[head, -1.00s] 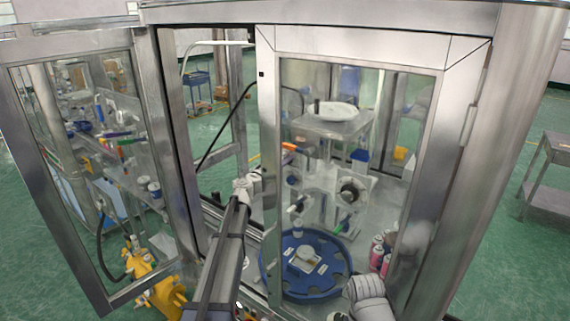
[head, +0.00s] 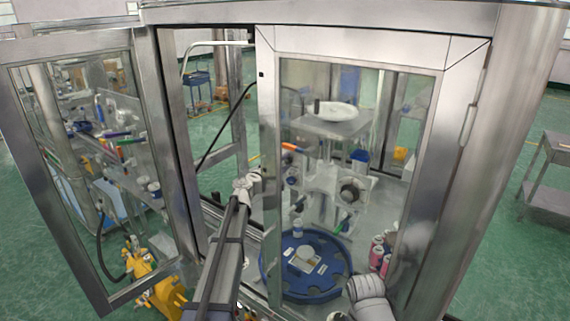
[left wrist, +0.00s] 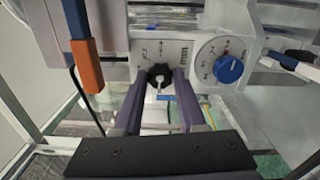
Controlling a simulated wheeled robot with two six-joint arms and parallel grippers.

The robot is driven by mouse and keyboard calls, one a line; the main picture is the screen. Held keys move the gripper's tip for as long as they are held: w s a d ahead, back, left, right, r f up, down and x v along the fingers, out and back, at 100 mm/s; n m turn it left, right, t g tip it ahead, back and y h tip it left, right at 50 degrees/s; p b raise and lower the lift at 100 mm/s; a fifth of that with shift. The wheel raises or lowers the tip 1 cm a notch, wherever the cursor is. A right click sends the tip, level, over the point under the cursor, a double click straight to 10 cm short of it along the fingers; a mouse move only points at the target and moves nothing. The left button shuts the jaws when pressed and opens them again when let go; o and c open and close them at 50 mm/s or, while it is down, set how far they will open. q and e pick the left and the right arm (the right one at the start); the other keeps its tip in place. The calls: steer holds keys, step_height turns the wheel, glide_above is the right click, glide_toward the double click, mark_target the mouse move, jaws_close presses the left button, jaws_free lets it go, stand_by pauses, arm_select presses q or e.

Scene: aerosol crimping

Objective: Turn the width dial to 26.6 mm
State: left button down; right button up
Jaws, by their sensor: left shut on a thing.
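A round black knob (left wrist: 159,74) sits on a light panel with printed marks, too small to read. My left gripper's two purple fingers (left wrist: 160,86) are shut on it, one finger on each side. A blue dial (left wrist: 229,69) with a white marked ring is on the panel to the right, apart from the fingers. In the head view my left gripper (head: 245,184) reaches through the open doorway; its fingertips are hard to make out. I cannot read any width value.
An orange and blue bar (left wrist: 84,50) hangs left of my left fingers. A blue round carousel (head: 304,288) stands low behind the glass, with pink cans (head: 378,250) to its right. The open glass door (head: 95,170) is left of my arm.

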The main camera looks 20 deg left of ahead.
arm_select(q)
steer(key=shift+n, duration=0.5)
steer(key=shift+c, duration=2.4)
jaws_free()
steer(key=shift+s, duration=0.1)
steer(key=v, duration=0.7)
steer(key=shift+s+a, duration=0.15)
steer(key=shift+s, duration=0.15)
steer(key=shift+s+f, duration=0.1)
